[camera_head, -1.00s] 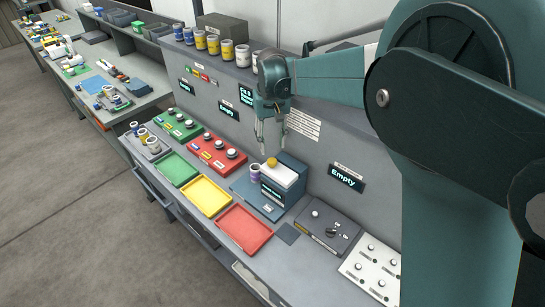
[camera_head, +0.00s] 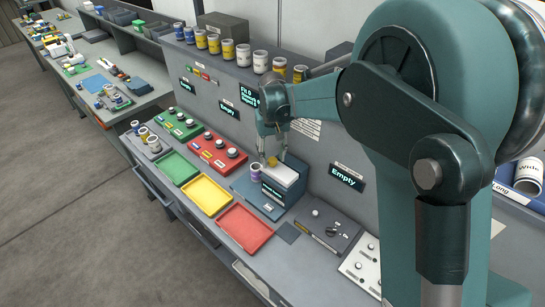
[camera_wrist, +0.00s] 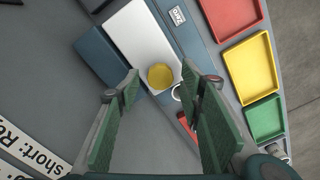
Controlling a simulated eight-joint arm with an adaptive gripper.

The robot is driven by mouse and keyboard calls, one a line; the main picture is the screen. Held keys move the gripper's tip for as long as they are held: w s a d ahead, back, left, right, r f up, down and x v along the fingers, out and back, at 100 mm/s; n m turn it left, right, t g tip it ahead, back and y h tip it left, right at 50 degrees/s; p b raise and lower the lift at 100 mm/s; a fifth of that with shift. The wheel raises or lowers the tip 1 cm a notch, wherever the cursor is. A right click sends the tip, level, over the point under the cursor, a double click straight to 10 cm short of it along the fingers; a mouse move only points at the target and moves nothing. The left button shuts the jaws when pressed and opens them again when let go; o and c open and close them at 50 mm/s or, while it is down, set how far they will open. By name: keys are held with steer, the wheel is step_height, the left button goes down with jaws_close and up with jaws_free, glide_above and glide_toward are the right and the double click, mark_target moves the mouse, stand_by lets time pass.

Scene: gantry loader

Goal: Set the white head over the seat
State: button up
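The white head (camera_head: 284,173) is a long white block on top of a dark blue station (camera_head: 283,191), with a yellow knob (camera_head: 272,161) near its left end. In the wrist view the white head (camera_wrist: 140,35) runs up and left from the yellow knob (camera_wrist: 160,77). My gripper (camera_head: 272,155) is open and points down at the knob. Its green-padded fingers (camera_wrist: 160,82) stand either side of the knob, apart from it. I cannot make out the seat.
Green (camera_head: 177,168), yellow (camera_head: 206,195) and red (camera_head: 244,227) trays lie left and front of the station. Several canisters (camera_head: 243,55) line the shelf behind. An "Empty" display (camera_head: 346,178) is on the wall.

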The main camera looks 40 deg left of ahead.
steer(key=shift+f, duration=0.2)
jaws_close()
steer(key=a+b, duration=0.1)
steer(key=a, duration=0.8)
steer(key=c, duration=1.2)
jaws_free()
steer(key=shift+r, duration=0.1)
steer(key=o, duration=1.2)
